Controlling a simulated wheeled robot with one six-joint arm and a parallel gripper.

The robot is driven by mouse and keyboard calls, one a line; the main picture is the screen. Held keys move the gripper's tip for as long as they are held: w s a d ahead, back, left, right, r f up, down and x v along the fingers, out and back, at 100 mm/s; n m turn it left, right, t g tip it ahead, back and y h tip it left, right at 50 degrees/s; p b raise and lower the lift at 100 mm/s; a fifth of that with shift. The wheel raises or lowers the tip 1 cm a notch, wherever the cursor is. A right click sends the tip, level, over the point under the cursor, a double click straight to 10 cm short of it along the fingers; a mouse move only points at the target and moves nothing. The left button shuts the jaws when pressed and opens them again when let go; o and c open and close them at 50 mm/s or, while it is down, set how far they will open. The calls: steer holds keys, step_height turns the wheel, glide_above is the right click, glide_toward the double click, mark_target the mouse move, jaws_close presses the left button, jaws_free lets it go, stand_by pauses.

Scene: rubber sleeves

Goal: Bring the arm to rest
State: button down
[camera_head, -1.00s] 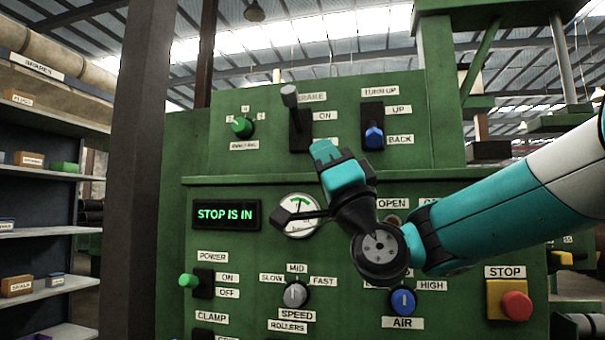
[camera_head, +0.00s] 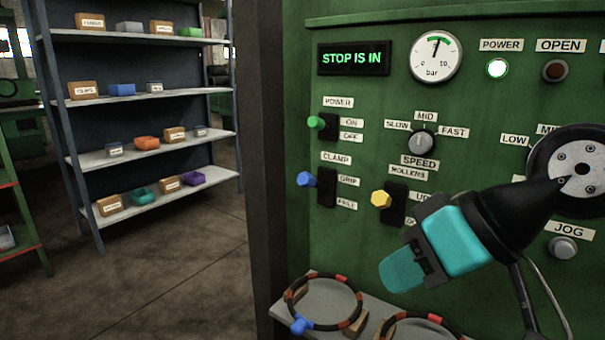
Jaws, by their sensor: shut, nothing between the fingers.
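My gripper (camera_head: 402,271) is at the lower right, in front of the green control panel (camera_head: 290,205). Its teal fingers are shut and empty and point down and left. The gripper hangs above a grey shelf, just below the yellow rollers lever (camera_head: 380,199). I cannot tell whether it touches the panel. My arm's black wrist covers part of the panel's right side and part of the rollers labels.
The display (camera_head: 353,59) reads "STOP IS IN". The power light (camera_head: 497,68) glows white. Ringed sleeves (camera_head: 323,300) lie on a grey shelf (camera_head: 385,304) below the panel. A rack (camera_head: 143,98) with small boxes stands left, with open floor (camera_head: 190,265) before it.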

steer(key=s+d+f+g+h+p, duration=0.1)
steer(key=s+d+f+g+h, duration=0.25)
steer(key=s, duration=0.45)
step_height(320, 180, up, 30)
steer(key=p, duration=3)
steer(key=shift+d+f+n, duration=0.2)
steer(key=shift+d+n, duration=0.1)
steer(key=shift+d, duration=0.05)
steer(key=shift+w+g, duration=0.1)
steer(key=shift+g, duration=0.15)
